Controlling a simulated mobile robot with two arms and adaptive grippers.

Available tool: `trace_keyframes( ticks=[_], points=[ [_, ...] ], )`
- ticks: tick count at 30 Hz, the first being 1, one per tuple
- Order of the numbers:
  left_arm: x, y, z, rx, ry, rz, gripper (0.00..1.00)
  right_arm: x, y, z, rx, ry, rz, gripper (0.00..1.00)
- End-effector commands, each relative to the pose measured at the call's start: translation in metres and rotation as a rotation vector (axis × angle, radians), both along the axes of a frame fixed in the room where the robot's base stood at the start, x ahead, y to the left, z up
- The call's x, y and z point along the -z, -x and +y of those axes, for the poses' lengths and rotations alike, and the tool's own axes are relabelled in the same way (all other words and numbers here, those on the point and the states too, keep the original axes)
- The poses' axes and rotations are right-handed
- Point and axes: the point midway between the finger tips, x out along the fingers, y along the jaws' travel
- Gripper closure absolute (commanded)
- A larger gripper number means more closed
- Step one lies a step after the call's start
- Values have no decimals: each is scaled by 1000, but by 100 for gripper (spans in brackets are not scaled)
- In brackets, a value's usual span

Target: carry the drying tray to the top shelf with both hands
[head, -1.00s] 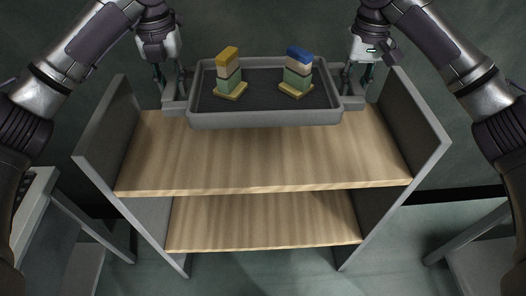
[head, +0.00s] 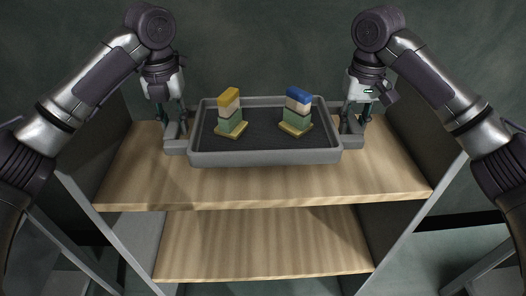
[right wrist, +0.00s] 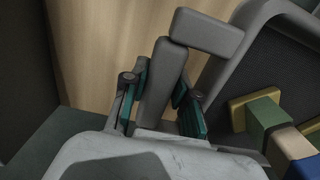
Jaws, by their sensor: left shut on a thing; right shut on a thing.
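The grey drying tray (head: 264,158) is level over the back and middle of the wooden top shelf (head: 270,188); I cannot tell whether it touches the board. Two stacks of blocks stand upright in it, one with a yellow top (head: 229,112) and one with a blue top (head: 297,112). My left gripper (head: 176,128) is shut on the tray's left handle. My right gripper (head: 356,122) is shut on the right handle. In the right wrist view, the fingers (right wrist: 158,98) straddle the grey handle bar (right wrist: 206,32), with the blue-topped stack (right wrist: 272,126) beyond.
Grey side panels (head: 408,130) rise on both sides of the top shelf, close outside my grippers. A lower wooden shelf (head: 262,245) is below and looks empty. The front strip of the top shelf is bare.

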Motion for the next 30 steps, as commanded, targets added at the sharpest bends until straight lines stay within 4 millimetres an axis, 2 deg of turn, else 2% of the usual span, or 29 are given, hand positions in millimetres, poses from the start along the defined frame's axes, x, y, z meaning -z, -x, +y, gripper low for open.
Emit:
trace_keyframes(
  ticks=[11, 30],
  points=[
    [12, 0, 0, 0, 1, -2, 100, 12, 0, 0, 0, -1, -2, 100],
    [53, 0, 0, 0, 1, -2, 100, 53, 0, 0, 0, -1, -2, 100]
  ],
)
